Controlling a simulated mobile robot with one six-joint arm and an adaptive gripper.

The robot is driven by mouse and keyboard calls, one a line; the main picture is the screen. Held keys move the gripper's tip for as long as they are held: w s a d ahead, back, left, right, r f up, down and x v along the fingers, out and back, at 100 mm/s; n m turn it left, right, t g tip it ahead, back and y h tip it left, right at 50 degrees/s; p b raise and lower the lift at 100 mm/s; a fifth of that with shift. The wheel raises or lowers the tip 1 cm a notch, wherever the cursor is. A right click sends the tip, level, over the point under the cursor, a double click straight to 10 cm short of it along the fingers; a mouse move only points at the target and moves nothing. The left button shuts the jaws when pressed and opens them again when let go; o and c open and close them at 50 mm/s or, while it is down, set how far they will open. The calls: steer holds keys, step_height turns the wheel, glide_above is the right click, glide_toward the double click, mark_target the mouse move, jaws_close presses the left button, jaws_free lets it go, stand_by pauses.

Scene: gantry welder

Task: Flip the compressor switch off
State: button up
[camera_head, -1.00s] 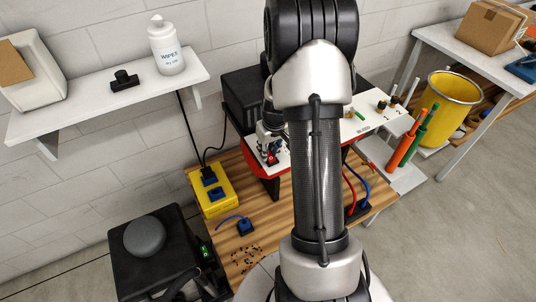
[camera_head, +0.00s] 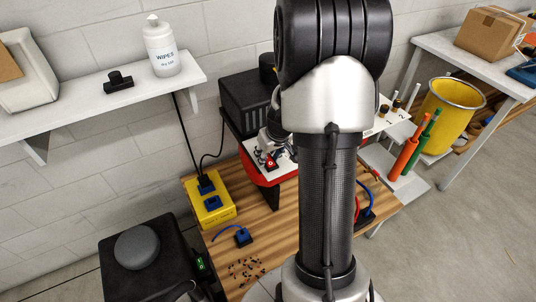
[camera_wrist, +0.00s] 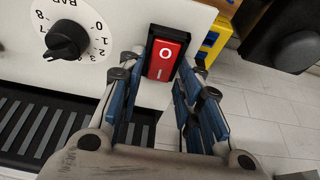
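The compressor switch (camera_wrist: 165,58) is a red rocker marked O and I in a black frame on a white panel. It also shows in the head view (camera_head: 271,163), partly hidden by my arm. My gripper (camera_wrist: 158,72) has blue-padded fingers on either side of the switch's lower part in the wrist view. The fingers are apart with nothing held between them. I cannot tell whether a finger touches the switch or which side of the rocker is pressed in.
A black BAR dial (camera_wrist: 66,40) sits left of the switch. A yellow socket box (camera_head: 210,201) and a blue plug (camera_head: 243,237) are on the wooden bench. A yellow bin (camera_head: 445,116) stands right.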

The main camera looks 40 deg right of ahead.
steer(key=shift+o, duration=0.7)
steer(key=d+v, duration=0.1)
steer(key=v, duration=1.1)
steer(key=shift+a, duration=0.45)
